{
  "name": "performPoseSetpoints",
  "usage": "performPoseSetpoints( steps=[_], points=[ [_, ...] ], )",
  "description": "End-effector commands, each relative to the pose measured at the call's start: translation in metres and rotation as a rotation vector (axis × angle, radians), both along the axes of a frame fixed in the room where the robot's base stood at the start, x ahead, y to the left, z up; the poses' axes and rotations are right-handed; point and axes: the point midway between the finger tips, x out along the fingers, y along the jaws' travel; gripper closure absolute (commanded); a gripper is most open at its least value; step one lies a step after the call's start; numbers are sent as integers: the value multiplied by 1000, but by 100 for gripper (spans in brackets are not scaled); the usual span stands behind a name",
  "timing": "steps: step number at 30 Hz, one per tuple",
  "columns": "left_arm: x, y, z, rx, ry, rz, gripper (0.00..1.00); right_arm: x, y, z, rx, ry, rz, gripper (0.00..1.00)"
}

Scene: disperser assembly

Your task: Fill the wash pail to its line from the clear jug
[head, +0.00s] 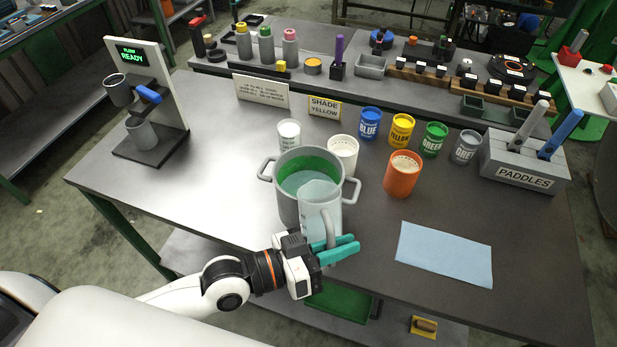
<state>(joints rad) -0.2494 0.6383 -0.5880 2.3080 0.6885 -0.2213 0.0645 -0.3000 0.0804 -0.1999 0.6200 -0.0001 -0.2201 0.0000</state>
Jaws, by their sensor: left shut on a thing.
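The wash pail (289,207) is a grey two-handled pot standing on the table in front of me. Its inside shows a green band and pale blue-green liquid. The clear jug (312,215) is translucent and overlaps the pail's near right side; its rim is over or in front of the pail's opening, and I cannot tell which. My left gripper (338,248), with teal fingers, is shut on the jug's handle at the near side. The jug looks about upright. Whether liquid is flowing is not visible. My right gripper is not in view.
Several colour cans, a paddle holder (521,165) and a blue cloth (444,254) are to the right.

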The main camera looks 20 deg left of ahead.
Motion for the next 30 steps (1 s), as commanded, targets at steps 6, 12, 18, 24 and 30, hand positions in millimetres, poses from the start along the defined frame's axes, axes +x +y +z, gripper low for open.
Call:
performPoseSetpoints(
  steps=[6, 12, 18, 24, 30],
  points=[
    [-9, -5, -36, 59, -110, 0, 100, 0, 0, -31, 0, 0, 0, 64],
    [-16, -8, -58, 109, -205, 0, 100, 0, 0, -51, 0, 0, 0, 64],
    [-21, -11, -71, 169, -315, 1, 100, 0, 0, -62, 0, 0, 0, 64],
    [-23, -12, -75, 192, -360, 1, 100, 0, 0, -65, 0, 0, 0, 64],
    [-23, -12, -75, 195, -364, 1, 100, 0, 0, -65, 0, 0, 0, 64]
  ],
)
